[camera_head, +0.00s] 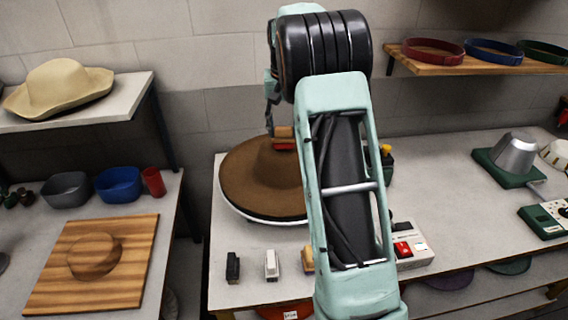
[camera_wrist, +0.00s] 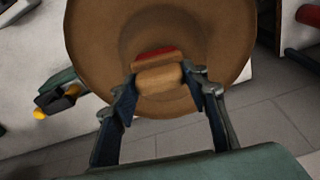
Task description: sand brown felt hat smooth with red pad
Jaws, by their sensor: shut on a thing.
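The brown felt hat (camera_head: 250,180) lies on a round white-edged base on the middle table, partly hidden behind my arm. It fills the top of the wrist view (camera_wrist: 215,50). The red pad (camera_head: 284,146) has a wooden grip block, seen in the wrist view (camera_wrist: 160,77) with the red part on its far side. My gripper (camera_wrist: 168,84) is shut on the wooden block, one finger at each end. The pad is at the hat's crown; I cannot tell whether it touches the felt.
Several small blocks, including a black one (camera_head: 233,268) and a white one (camera_head: 271,265), stand at the table's front. A control box (camera_head: 411,247) with a red switch is right of my arm. A wooden board (camera_head: 92,265) lies on the left table. A metal form (camera_head: 514,153) stands at right.

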